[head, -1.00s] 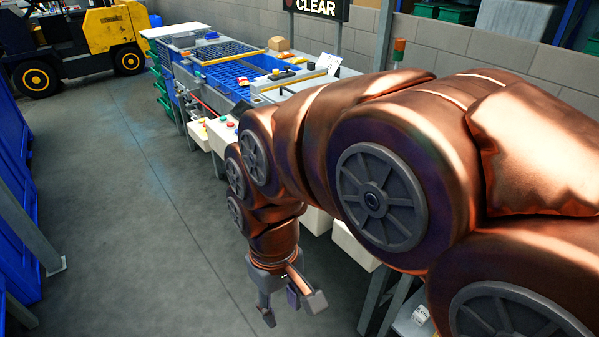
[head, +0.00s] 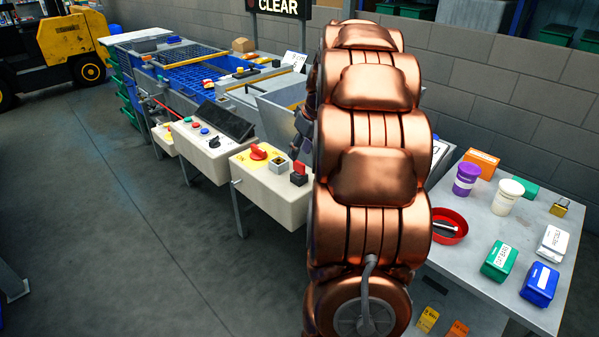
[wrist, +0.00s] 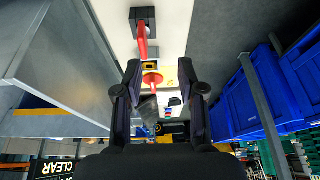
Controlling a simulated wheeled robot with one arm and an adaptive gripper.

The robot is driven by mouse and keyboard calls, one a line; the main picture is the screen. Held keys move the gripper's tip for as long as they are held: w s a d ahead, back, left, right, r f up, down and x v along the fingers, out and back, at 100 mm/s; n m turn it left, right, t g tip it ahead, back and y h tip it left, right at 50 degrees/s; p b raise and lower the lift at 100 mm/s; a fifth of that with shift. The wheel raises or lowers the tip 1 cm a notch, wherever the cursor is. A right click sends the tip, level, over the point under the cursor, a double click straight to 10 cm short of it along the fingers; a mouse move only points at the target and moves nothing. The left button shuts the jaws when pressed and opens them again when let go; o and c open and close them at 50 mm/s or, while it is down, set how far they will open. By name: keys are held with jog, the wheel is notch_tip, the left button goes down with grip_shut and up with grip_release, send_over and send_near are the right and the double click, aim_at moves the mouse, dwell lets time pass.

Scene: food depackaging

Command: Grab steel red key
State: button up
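A red key-like handle on a dark square base (head: 299,173) stands at the right end of a cream control box. In the wrist view, a red handle (wrist: 142,38) on a dark base lies ahead, near the top of the picture. My gripper (wrist: 158,80) is open in the wrist view, its two dark fingers apart with nothing held between them. A round red knob (wrist: 152,79) shows between the fingertips, apparently beyond them. In the head view my arm hides most of the gripper.
A table (head: 480,245) at the right holds a red bowl (head: 449,227), jars and several small boxes. Open floor lies at left.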

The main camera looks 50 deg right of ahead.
aim_at(300, 162)
jog(key=shift+w+d+f+p, duration=0.4)
jog(key=shift+w+f, duration=0.1)
jog(key=shift+f, duration=0.7)
jog(key=shift+w+d+f+p, duration=0.4)
jog(key=shift+w+f, duration=0.15)
jog(key=shift+f, duration=0.7)
jog(key=shift+w+d+f+p, duration=0.4)
jog(key=shift+w+f, duration=0.1)
jog(key=shift+f, duration=0.7)
grip_shut()
